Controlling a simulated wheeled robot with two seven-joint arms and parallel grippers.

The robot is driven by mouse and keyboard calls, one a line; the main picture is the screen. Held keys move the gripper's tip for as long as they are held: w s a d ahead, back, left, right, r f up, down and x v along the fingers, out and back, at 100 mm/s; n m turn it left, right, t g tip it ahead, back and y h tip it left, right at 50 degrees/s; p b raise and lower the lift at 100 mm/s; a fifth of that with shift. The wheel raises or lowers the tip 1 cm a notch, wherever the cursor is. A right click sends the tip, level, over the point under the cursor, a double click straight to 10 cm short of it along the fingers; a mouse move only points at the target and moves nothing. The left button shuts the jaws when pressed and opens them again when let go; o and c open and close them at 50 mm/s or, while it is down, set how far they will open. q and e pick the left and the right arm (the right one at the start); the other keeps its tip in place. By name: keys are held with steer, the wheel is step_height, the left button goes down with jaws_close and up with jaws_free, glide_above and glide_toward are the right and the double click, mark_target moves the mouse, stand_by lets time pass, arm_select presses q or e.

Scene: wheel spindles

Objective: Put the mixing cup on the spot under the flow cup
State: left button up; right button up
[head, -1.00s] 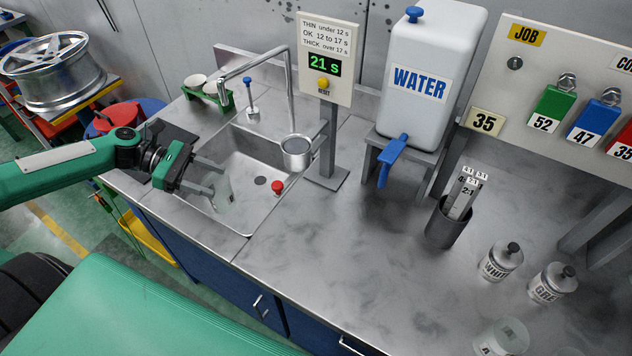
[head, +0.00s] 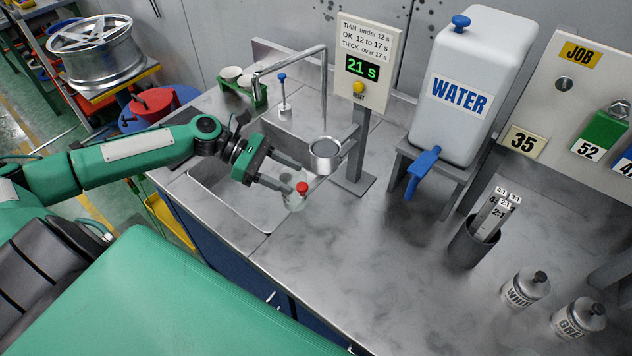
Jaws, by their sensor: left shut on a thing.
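I cannot make out a marked spot under the flow cup. My right gripper is out of view.
The timer sign (head: 365,65) reads 21 s. The tap (head: 325,90) rises behind the sink. A water tank (head: 460,90) with a blue tap stands to the right.

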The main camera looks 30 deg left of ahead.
mark_target(300, 176)
arm_select(q)
steer(key=d, duration=0.1)
steer(key=w+d, duration=0.1)
steer(key=d, duration=0.1)
steer(key=shift+d+r+p, duration=0.1)
steer(key=shift+d+p, duration=0.05)
steer(key=shift+p, duration=0.15)
steer(key=p+x, duration=0.1)
steer(key=x, duration=0.3)
steer(key=shift+s, duration=0.1)
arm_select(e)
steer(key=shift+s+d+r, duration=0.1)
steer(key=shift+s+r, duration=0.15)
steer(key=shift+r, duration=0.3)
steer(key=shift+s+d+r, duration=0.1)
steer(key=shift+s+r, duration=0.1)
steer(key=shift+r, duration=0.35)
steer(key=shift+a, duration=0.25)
arm_select(q)
steer(key=o, duration=1.3)
